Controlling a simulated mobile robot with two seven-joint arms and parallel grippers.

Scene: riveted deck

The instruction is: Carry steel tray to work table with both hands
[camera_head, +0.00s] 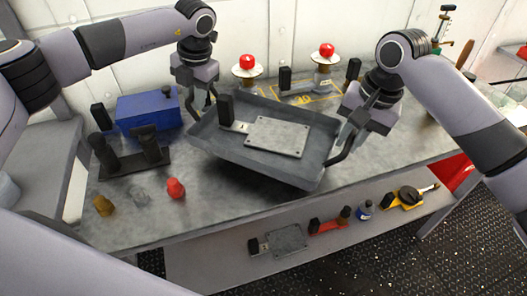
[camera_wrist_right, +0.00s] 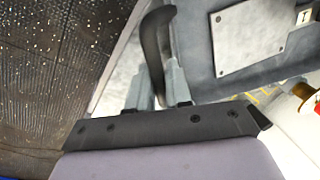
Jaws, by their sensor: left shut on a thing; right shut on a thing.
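The steel tray (camera_head: 243,157) is a grey, shallow, flared pan above the grey work table (camera_head: 230,203). It looks slightly tilted; I cannot tell whether its underside touches the tabletop. It carries a flat grey plate (camera_head: 278,137) and an upright black piece (camera_head: 226,107). My left gripper (camera_head: 207,101) is shut on the tray at its far left end. My right gripper (camera_head: 357,126) is shut on the dark curved handle at the right end. In the right wrist view, this handle (camera_wrist_right: 158,50) rises between the fingers, with the tray (camera_wrist_right: 203,75) to its right.
On the table stand a blue box (camera_head: 149,110), a black holder (camera_head: 133,158), a red knob (camera_head: 175,188) and a brass piece (camera_head: 103,205) at left. Two red-topped items (camera_head: 247,66) (camera_head: 326,55) stand behind the tray. A lower shelf (camera_head: 210,268) holds several parts.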

